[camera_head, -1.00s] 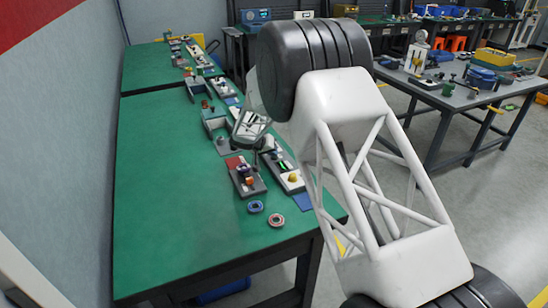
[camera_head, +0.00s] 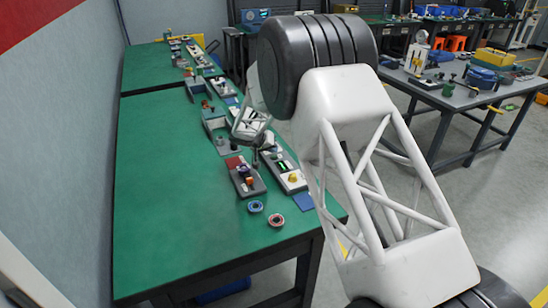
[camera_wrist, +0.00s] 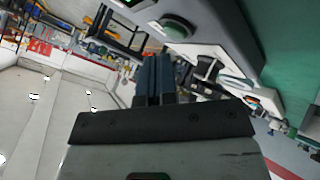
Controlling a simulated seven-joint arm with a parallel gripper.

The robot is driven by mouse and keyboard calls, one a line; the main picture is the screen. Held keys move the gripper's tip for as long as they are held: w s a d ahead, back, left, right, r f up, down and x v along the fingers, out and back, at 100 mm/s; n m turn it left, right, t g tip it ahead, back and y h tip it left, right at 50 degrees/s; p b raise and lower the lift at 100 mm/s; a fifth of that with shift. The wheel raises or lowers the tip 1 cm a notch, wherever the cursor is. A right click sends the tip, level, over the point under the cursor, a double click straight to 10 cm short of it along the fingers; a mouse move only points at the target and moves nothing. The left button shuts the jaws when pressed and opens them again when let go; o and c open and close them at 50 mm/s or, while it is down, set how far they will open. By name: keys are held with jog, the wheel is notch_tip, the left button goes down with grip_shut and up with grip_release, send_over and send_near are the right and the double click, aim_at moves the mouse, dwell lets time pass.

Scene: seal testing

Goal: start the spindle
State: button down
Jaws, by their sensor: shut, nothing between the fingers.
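My gripper (camera_head: 256,158) is shut and empty over the right side of the green bench, above a cluster of small grey units. One grey unit (camera_head: 243,188) carries a purple part and an orange part. Beside it, another grey unit (camera_head: 285,170) has a green part and a yellow knob (camera_head: 293,178). In the wrist view the dark blue fingers (camera_wrist: 154,62) are together. A round dark green button (camera_wrist: 175,27) on a grey housing (camera_wrist: 215,30) lies just beyond their tips, and I see a gap in the picture. I cannot tell which unit is the spindle's.
A blue ring (camera_head: 255,206) and a reddish ring (camera_head: 276,220) lie on the green bench (camera_head: 170,220). A blue pad (camera_head: 303,201) lies near its right edge. More fixtures stand farther back. The bench's left and front are clear. My white arm link hides part of the right side.

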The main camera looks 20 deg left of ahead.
aim_at(273, 156)
jog(key=shift+r, duration=0.15)
jog(key=shift+r, duration=2.35)
